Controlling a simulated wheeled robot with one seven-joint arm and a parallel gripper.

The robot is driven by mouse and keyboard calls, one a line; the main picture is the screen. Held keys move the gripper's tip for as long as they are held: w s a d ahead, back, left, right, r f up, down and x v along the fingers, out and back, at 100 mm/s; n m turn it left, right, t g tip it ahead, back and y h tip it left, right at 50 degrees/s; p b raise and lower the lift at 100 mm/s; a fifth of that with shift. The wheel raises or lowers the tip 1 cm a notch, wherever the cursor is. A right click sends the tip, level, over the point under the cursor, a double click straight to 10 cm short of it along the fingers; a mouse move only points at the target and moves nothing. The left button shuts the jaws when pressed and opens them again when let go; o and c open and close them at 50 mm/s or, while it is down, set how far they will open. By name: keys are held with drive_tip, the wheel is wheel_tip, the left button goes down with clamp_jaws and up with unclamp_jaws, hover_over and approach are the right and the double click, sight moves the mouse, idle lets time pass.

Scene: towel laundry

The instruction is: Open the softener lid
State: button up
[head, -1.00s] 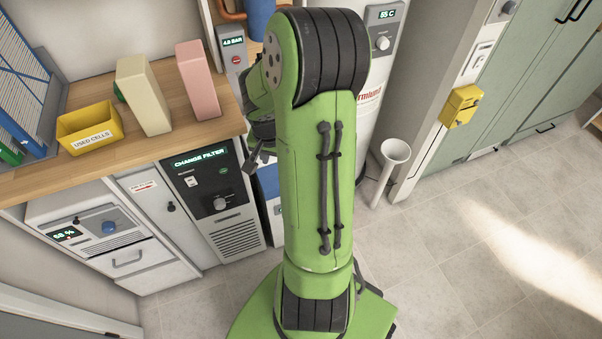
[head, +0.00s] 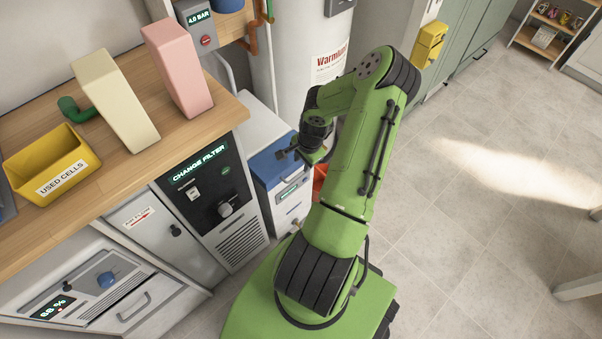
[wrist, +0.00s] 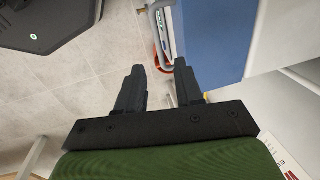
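A low white cabinet with a blue top, which looks like the softener and its lid (head: 270,160), stands right of the dark control panel. In the wrist view, a blue surface (wrist: 210,40) with a grey bar handle (wrist: 153,20) along its edge lies beyond the fingers. My gripper (head: 288,153) is at the right side of the blue top in the head view. In the wrist view my gripper (wrist: 159,68) is open and empty, with floor and the cabinet edge beyond its fingertips. I cannot tell the height gap; the arm hides part of the cabinet.
The wooden counter (head: 60,215) holds a yellow used cells bin (head: 50,170), a cream block (head: 115,100) and a pink block (head: 178,65). A white tank (head: 305,70) stands behind the cabinet. A red object (head: 320,180) is beside my arm.

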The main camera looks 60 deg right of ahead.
sight(300, 173)
drive_tip(key=f, duration=0.2)
drive_tip(key=f+b, duration=0.1)
drive_tip(key=f, duration=0.1)
drive_tip(key=w+f+b, duration=0.1)
drive_tip(key=f, duration=0.1)
drive_tip(key=shift+w+d+f, duration=0.1)
drive_tip(key=shift+d+f, duration=0.05)
drive_tip(key=shift+f, duration=0.15)
clamp_jaws()
idle(0.9)
